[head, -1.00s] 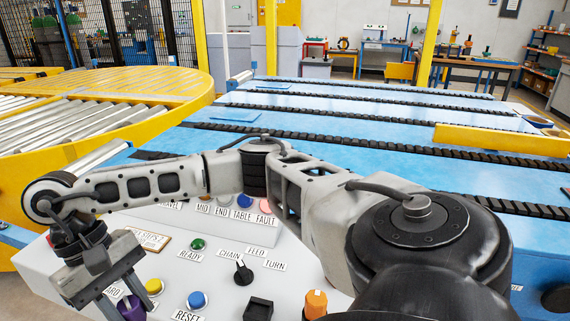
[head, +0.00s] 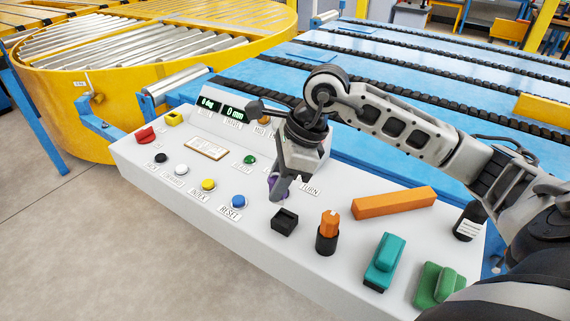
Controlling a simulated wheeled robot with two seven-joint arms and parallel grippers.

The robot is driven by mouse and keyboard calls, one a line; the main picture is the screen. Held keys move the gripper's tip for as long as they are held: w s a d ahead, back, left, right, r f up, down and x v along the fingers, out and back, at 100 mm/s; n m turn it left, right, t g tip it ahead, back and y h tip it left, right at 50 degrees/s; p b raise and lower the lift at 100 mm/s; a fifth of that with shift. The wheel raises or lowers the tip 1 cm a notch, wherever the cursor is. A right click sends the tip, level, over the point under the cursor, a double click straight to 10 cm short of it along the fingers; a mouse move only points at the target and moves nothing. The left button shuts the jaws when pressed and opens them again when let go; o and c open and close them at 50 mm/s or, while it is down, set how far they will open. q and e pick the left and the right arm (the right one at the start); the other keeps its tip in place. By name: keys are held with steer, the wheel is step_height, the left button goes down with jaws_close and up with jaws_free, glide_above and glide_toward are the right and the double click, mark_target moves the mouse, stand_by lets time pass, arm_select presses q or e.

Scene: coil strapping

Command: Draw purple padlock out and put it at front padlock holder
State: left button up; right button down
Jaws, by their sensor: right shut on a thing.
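My right gripper (head: 278,191) points down over the middle of the grey control panel (head: 255,245), shut on the purple padlock (head: 271,183). Only a small part of the padlock shows; the fingers hide the rest. A black square holder (head: 284,222) with a recessed top stands on the panel just in front of the gripper, slightly right of the padlock. I cannot tell how high the padlock is above the panel. My left gripper is not in view.
An orange knob on a black base (head: 327,235), an orange bar (head: 393,203), a teal block (head: 384,260) and a green block (head: 437,284) occupy the panel's right. Blue (head: 239,201) and yellow (head: 208,184) buttons lie left. The blue conveyor (head: 400,110) runs behind.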

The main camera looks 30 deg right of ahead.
steer(key=d+m, duration=0.1)
steer(key=r+m+t, duration=0.1)
steer(key=m, duration=0.1)
steer(key=shift+w+d+r+h, duration=0.1)
steer(key=shift+w+d+h, duration=0.05)
steer(key=shift+d+h, duration=0.25)
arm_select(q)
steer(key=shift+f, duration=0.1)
